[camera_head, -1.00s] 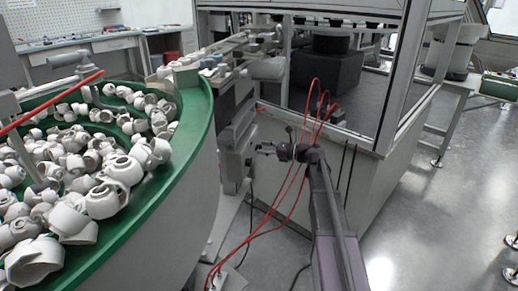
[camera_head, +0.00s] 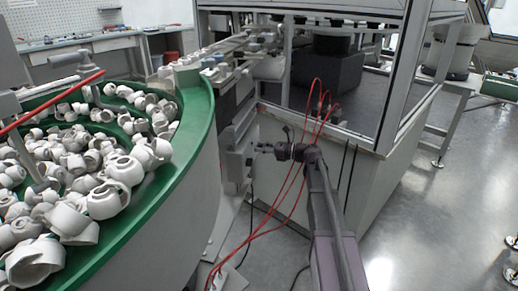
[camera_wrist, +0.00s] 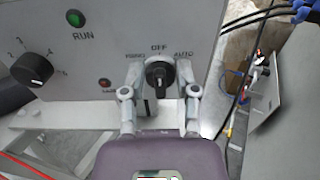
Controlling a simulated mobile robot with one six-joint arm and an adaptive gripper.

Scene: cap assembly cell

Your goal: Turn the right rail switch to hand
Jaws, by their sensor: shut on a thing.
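The rail switch (camera_wrist: 157,76) is a black rotary knob on a grey panel in the wrist view. Labels around it read HAND at the left, OFF at the top and AUTO at the right. The knob stands upright, with its light mark towards OFF. My gripper (camera_wrist: 160,68) has one finger on each side of the knob and is shut on it. In the head view my gripper (camera_head: 262,148) is at the grey control box (camera_head: 237,160), where the knob is too small to make out.
A green RUN lamp (camera_wrist: 75,18), a black numbered dial (camera_wrist: 32,69) and a small red lamp (camera_wrist: 104,82) share the panel. The green-rimmed bowl (camera_head: 200,130) of white parts stands left. A glazed cell (camera_head: 400,80) stands right, and red hoses (camera_head: 285,205) loop around my arm.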

